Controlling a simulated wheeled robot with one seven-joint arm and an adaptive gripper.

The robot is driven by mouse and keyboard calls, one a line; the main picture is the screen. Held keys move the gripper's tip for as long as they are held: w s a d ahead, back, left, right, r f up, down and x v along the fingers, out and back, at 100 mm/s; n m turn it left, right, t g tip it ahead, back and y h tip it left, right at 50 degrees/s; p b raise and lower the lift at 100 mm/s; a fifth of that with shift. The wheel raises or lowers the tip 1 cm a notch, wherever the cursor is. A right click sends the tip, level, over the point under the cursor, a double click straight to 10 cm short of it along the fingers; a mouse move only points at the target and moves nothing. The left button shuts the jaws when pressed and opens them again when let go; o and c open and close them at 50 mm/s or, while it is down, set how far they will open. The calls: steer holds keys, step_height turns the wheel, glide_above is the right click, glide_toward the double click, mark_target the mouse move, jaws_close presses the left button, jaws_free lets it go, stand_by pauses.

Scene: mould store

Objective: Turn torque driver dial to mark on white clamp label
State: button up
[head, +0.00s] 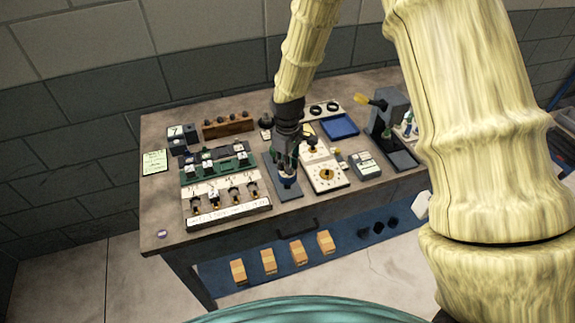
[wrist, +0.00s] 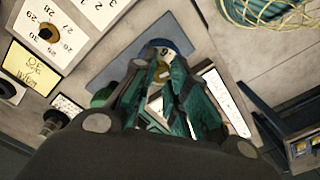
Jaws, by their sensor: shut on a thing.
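My gripper (head: 287,168) points down at the middle of the bench over a slate-grey plate (head: 291,194). In the wrist view its teal fingers (wrist: 160,82) are shut on a small brass-and-blue piece (wrist: 178,47), which I take to be the torque driver dial.
A white panel with a numbered round dial (head: 326,174) stands close right of my gripper. A white rack of several pegs (head: 229,211) is at the front left. A blue tray (head: 339,127) and a grey stand (head: 389,111) lie further back right. The bench's front left corner is mostly clear.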

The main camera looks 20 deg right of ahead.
steer(key=shift+n+p, duration=0.35)
steer(key=shift+n, duration=1.15)
steer(key=shift+n+p, duration=0.8)
steer(key=shift+n, duration=1.2)
jaws_close()
steer(key=shift+r+n+p, duration=0.1)
steer(key=shift+n+p, duration=0.55)
steer(key=shift+n, duration=1.35)
steer(key=shift+p, duration=0.3)
